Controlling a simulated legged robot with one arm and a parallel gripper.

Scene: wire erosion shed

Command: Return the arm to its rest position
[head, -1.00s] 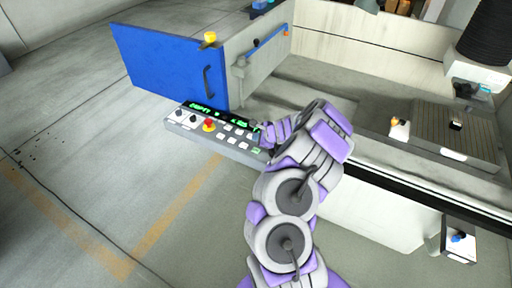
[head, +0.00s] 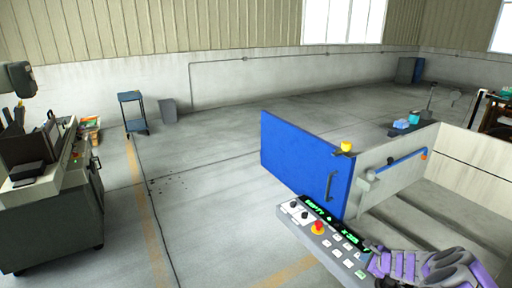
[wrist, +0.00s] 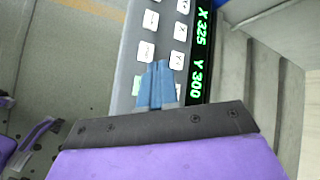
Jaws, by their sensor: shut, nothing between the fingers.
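My gripper (wrist: 158,85) is shut and empty in the wrist view, its blue-grey fingertips together over the lower end of the control panel. The control panel (head: 327,238) has white buttons, a red knob and a green lit display; in the wrist view the display (wrist: 203,45) reads X 325, Y 300. I cannot tell whether the fingertips touch the panel. In the head view my purple and grey arm (head: 430,265) is at the bottom right, beside the panel's right end, and the fingertips are not clear there.
A blue door (head: 305,160) with a dark handle stands open behind the panel. The machine's tank wall (head: 405,180) runs to the right. Another machine (head: 50,215) stands at the far left, with a small blue cart (head: 132,112) behind it.

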